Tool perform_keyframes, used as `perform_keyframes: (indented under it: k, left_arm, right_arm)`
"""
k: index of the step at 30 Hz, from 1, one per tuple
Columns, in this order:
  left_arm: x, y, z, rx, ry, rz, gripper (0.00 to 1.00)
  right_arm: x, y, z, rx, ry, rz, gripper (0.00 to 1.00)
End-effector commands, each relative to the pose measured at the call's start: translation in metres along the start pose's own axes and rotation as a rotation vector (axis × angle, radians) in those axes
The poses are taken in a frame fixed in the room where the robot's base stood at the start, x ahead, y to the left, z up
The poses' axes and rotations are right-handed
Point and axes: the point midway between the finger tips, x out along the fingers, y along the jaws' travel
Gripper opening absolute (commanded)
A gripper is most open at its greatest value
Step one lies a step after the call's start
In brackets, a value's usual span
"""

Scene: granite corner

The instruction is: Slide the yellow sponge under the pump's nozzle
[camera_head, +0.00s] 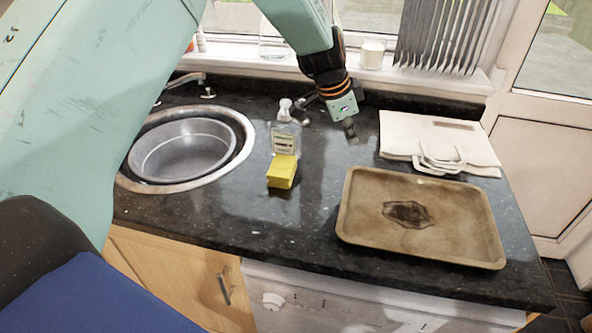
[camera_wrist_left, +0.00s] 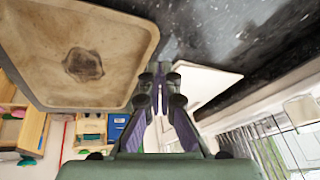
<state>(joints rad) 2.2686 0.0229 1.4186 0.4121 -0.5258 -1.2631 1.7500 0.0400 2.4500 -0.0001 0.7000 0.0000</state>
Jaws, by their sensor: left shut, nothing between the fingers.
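The yellow sponge (camera_head: 282,171) stands on the black counter just in front of the clear pump bottle (camera_head: 285,143), which has a white pump head (camera_head: 285,108). The sponge hides the lower front of the bottle. I cannot tell whether the two touch. My left gripper (camera_head: 350,133) is shut and empty. It hangs above the counter to the right of the bottle and sponge, apart from both. In the left wrist view my left gripper's fingers (camera_wrist_left: 160,88) are together with nothing between them. The sponge and pump do not show there. My right gripper is not in view.
A round metal sink (camera_head: 183,148) lies left of the bottle. A brown stained baking tray (camera_head: 372,190) covers the right front of the counter. A white board or cloth with handles (camera_head: 420,140) lies behind it. The counter between sponge and tray is clear.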

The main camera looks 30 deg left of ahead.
Motion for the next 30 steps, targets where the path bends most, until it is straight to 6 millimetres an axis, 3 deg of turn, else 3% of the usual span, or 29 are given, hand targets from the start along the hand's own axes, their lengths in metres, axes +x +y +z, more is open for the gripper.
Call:
perform_keyframes:
  k: [9,15,20,30]
  left_arm:
    - [-0.026,0.008,0.058,0.477,-0.281,0.185,0.00]
    - [-0.032,0.018,0.074,0.570,-0.338,0.268,0.00]
    - [-0.019,0.021,0.079,0.576,-0.336,0.270,0.00]
    - [0.038,0.030,0.103,0.573,-0.335,0.269,0.00]
  right_arm:
    - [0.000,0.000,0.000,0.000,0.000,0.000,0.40]
    - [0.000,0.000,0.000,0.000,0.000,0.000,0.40]
    - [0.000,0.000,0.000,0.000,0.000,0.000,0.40]
    - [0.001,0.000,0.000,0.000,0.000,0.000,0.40]
